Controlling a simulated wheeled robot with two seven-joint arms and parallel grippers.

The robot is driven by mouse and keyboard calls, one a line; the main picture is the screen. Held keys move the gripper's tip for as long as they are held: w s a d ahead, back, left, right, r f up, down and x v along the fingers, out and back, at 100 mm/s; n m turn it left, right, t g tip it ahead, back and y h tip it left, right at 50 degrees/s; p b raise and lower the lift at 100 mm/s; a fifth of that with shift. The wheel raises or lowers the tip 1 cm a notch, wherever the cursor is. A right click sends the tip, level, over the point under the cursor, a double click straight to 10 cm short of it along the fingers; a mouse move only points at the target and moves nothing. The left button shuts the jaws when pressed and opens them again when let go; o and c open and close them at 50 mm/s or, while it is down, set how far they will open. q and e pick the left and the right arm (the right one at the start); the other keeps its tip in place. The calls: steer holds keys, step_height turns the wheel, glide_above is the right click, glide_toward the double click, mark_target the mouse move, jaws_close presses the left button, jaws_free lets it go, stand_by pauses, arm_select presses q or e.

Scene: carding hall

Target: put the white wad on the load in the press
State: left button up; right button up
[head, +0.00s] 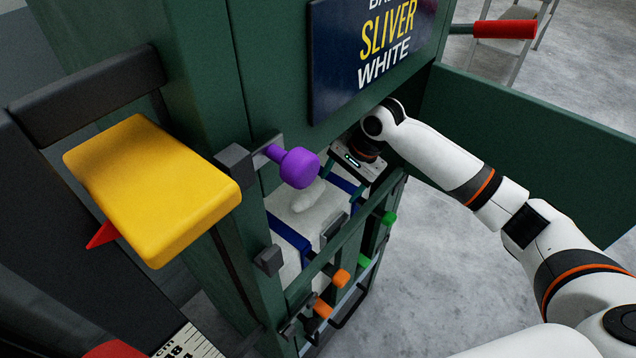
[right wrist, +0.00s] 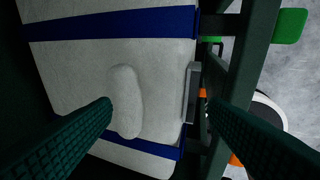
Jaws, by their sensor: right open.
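The white wad (head: 308,196) is a small, elongated, rounded lump. It lies on top of the load (head: 290,205), a white block with blue straps inside the green press (head: 215,90). In the right wrist view the wad (right wrist: 126,100) lies on the white load (right wrist: 75,70) between two blue straps. My right gripper (head: 345,183) reaches into the press opening from the right, above the load. In its wrist view the right gripper (right wrist: 162,110) is open and empty. The wad appears between the fingers, closer to the left finger. My left gripper is out of view.
A purple knob (head: 294,167) sticks out beside the opening. A green front bar with orange (head: 341,276) and green (head: 389,217) tabs runs along the load's near side. A green door panel (head: 530,130) stands open behind my right arm. A yellow block (head: 150,190) juts out at left.

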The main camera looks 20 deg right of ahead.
steer(key=s+d, duration=0.1)
steer(key=d, duration=0.1)
steer(key=s+d, duration=0.2)
steer(key=d, duration=0.1)
steer(key=shift+d, duration=0.3)
steer(key=shift+s, duration=0.1)
